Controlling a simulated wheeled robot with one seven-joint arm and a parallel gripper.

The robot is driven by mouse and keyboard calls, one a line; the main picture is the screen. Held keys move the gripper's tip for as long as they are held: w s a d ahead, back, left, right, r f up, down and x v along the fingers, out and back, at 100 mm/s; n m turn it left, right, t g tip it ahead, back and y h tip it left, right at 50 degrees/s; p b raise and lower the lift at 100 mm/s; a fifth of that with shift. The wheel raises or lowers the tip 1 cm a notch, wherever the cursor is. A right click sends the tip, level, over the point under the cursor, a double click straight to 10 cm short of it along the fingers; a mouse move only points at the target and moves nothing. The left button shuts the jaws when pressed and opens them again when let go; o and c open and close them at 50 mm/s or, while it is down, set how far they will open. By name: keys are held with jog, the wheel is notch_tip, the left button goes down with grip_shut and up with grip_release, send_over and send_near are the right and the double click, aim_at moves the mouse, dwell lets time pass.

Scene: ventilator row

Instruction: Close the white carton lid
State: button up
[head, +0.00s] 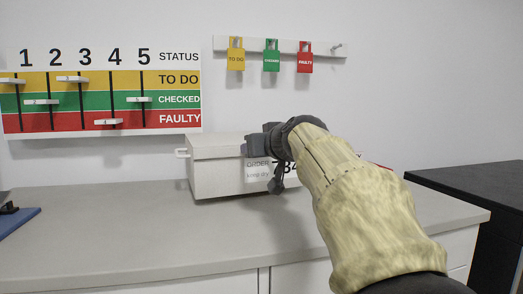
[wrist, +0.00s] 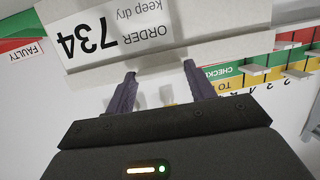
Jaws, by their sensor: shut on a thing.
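The white carton (head: 215,180) stands on the grey counter, its front label reading ORDER 734, keep dry. Its white lid (head: 215,147) lies flat or nearly flat over the top; I cannot tell whether a gap is left. My gripper (head: 268,163) is at the carton's front, and my arm hides the right part. In the wrist view, which is upside down, both fingers of my gripper (wrist: 160,68) reach the lid's edge strip (wrist: 225,48) beside the label (wrist: 115,30). The gripper is shut on the lid's edge; the exact contact is hard to see.
A status board (head: 100,90) with sliders hangs on the wall at left. Yellow, green and red tags (head: 271,55) hang on a rail above. The grey counter (head: 110,225) is clear in front of the carton. A blue item (head: 20,222) lies at far left; a black surface (head: 475,185) is at right.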

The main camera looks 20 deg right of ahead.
jog(key=shift+w+f, duration=0.1)
jog(key=shift+f, duration=0.7)
jog(key=o, duration=1.4)
jog(key=shift+w, duration=0.15)
jog(key=shift+r, duration=0.2)
